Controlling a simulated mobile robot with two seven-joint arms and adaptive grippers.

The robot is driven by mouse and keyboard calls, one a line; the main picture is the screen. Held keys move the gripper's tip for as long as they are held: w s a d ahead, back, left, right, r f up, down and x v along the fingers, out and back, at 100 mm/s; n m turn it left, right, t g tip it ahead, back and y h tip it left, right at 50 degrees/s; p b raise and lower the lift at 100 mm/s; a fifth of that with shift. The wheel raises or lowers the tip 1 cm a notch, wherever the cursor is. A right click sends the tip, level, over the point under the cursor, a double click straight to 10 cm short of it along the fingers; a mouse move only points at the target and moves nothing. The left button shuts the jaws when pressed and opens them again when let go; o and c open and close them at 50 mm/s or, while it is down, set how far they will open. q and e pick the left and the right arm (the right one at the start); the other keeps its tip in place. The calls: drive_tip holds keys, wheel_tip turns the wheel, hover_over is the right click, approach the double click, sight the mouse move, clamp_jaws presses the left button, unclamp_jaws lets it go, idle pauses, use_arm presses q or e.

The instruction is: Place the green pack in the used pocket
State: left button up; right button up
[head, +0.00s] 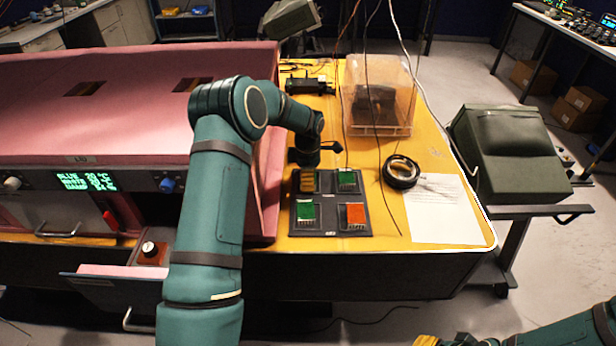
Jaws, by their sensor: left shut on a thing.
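A dark tray (331,231) with four pockets lies on the yellow table. Green packs show in its back right pocket (348,178) and front left pocket (306,212). An orange-red pack (355,215) is in the front right pocket. My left gripper (307,182) points down at the back left pocket, its yellow ribbed fingers low over it. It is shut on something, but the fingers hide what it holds. I cannot read which pocket is marked used. My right gripper (430,341) shows only as a yellow tip at the bottom edge.
A pink foam enclosure (110,110) stands close left of the tray. A clear box (380,110) is behind it. A black coil (401,172) and a white sheet (443,210) lie to the right. Loose cables hang over the table near the tray.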

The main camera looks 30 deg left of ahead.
use_arm(q)
drive_tip(key=o, duration=1.1)
drive_tip(key=shift+f, duration=0.1)
drive_tip(key=shift+o, duration=0.2)
wheel_tip(320, 180, up, 12)
drive_tip(key=shift+r+p, duration=0.2)
drive_tip(key=shift+p, duration=0.1)
drive_tip(key=shift+d, duration=0.1)
